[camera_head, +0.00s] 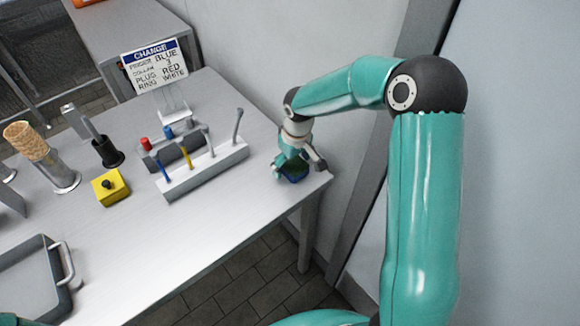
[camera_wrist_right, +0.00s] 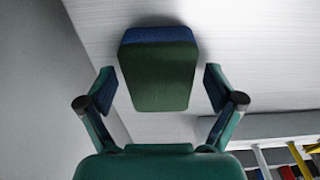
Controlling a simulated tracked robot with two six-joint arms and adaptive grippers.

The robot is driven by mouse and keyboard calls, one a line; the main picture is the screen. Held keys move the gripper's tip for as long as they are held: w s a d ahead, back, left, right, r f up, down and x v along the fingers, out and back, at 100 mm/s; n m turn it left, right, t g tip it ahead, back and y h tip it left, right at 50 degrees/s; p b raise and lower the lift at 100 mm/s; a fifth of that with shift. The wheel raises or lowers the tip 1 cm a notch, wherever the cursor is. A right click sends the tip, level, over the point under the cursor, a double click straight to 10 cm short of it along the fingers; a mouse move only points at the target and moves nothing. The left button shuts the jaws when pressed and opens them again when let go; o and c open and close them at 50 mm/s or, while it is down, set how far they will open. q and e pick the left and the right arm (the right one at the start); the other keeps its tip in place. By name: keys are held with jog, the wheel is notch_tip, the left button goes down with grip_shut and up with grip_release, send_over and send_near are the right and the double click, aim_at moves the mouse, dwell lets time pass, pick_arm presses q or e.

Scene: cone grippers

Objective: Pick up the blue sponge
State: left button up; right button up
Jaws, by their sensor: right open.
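The blue sponge (camera_wrist_right: 158,35) lies on the white table, with a dark green face and a blue end in the right wrist view. In the head view the sponge (camera_head: 293,174) sits at the table's right corner, partly hidden by the gripper. My right gripper (camera_wrist_right: 158,88) is open, with one finger on each side of the sponge and a visible gap on both sides. In the head view my right gripper (camera_head: 298,166) is just above the sponge. My left gripper is not in view.
A grey rack (camera_head: 212,165) with coloured tools stands left of the sponge. A sign (camera_head: 155,68), a yellow button box (camera_head: 110,187), a cone in a holder (camera_head: 60,175) and a grey tray (camera_head: 30,285) are further left. The wall is close on the right.

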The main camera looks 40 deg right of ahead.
aim_at(292, 162)
dwell(0.3)
jog(key=c, duration=0.9)
jog(key=shift+o, duration=0.2)
jog(key=shift+r, duration=0.1)
jog(key=shift+r+p, duration=0.4)
notch_tip(292, 162, up, 20)
jog(key=shift+f, duration=0.25)
jog(key=shift+o, duration=0.4)
